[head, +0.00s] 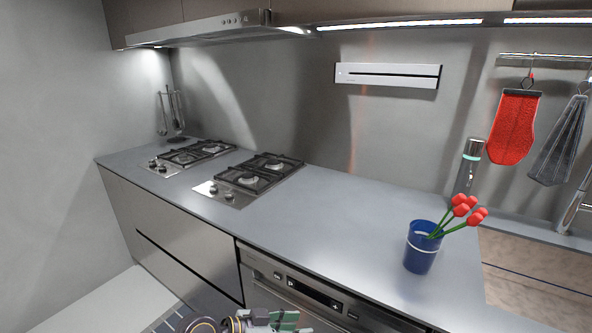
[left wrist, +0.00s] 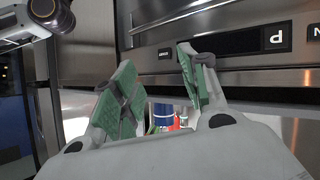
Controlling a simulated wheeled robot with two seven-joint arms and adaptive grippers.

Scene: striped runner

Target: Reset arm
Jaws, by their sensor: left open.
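My left gripper (head: 285,320) shows at the bottom edge of the head view, in front of the oven and below the counter top. In the left wrist view its two green-padded fingers (left wrist: 158,85) stand apart with nothing held between them. The oven front with its handle lies beyond the fingertips. My right gripper is in neither view.
The counter (head: 330,215) carries two gas hobs (head: 258,175) and a blue cup (head: 421,250) with red flowers (head: 464,208). The oven (head: 300,285) is below. A red mitt (head: 514,127) hangs at right. Small blue and red items (left wrist: 165,117) show beyond the fingers.

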